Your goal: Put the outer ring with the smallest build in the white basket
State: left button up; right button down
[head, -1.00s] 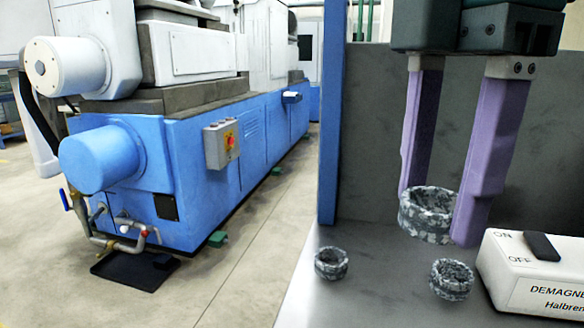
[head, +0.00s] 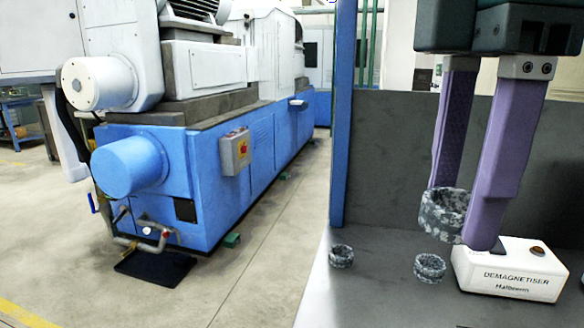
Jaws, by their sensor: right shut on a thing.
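My right gripper (head: 461,216) has its two purple fingers closed on a speckled grey ring (head: 442,212), held above the grey bench top. The held ring looks the largest of the three, though it is also raised toward me. Two other speckled rings rest on the bench: one (head: 341,256) at the left near the blue post, and one (head: 429,268) to its right, below the held ring. The left one looks slightly smaller. The white basket and my left gripper are not in view.
A white demagnetiser box (head: 510,284) stands on the bench (head: 385,290) right of the rings, close to the right finger. A grey back panel (head: 385,150) and blue post (head: 343,120) bound the bench. A blue grinding machine (head: 215,190) stands at left, with open floor between.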

jog(key=s+d+r+m+p, duration=0.1)
jog(key=r+m+p, duration=0.7)
jog(key=r+p, duration=1.3)
jog(key=s+d+r+m+p, duration=0.1)
jog(key=d+r+m+p, duration=0.3)
jog(key=r+p, duration=1.7)
notch_tip(320, 180, up, 3)
jog(key=m, duration=0.5)
jog(key=shift+s+d+r, duration=0.15)
jog(key=shift+d, duration=0.15)
